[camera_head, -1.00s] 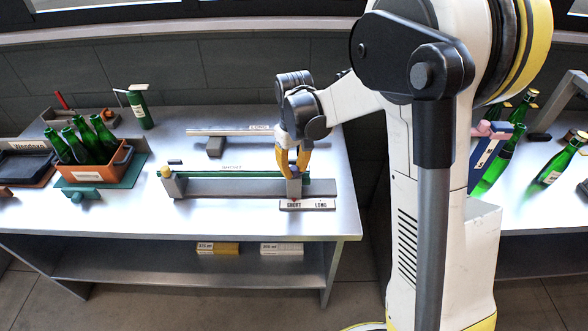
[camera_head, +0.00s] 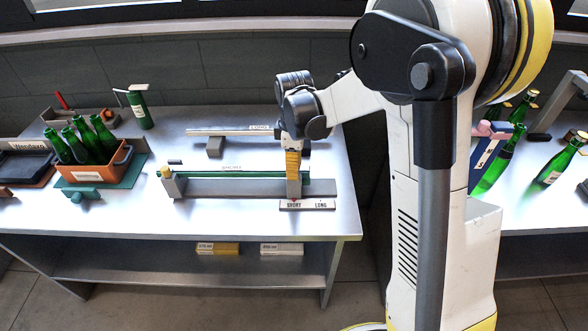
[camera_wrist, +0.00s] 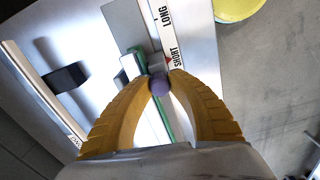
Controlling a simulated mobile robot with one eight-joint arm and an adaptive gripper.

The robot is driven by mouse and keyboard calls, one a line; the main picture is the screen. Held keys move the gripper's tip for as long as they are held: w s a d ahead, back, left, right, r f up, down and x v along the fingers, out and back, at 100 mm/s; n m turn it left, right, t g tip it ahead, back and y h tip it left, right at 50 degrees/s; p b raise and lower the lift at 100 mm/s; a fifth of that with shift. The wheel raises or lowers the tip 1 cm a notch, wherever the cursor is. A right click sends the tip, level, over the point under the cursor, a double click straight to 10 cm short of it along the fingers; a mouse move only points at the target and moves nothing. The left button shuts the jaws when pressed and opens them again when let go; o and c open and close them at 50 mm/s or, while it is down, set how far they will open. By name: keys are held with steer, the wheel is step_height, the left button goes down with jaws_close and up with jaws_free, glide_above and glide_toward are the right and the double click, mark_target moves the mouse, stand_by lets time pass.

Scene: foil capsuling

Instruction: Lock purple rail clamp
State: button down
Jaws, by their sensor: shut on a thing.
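The purple knob of the rail clamp (camera_wrist: 159,84) shows in the wrist view between the two yellow fingertips. My gripper (camera_wrist: 161,79) is shut on it. In the head view my gripper (camera_head: 293,175) points down onto the grey clamp block (camera_head: 294,189) near the right end of the rail (camera_head: 240,187); the knob is hidden there. The label strip (camera_head: 307,205) reads SHORT and LONG; the block stands by SHORT. In the wrist view a small red pointer (camera_wrist: 168,60) sits by SHORT.
A green strip (camera_head: 225,174) lies along the rail, between a left end block and the clamp. Behind it is a LONG-labelled bar (camera_head: 225,132) with a dark block. An orange crate (camera_head: 90,174) of green bottles stands left. The table's front is clear.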

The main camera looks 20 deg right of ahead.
steer(key=shift+n, duration=0.6)
steer(key=c, duration=1.2)
jaws_free()
step_height(320, 180, up, 12)
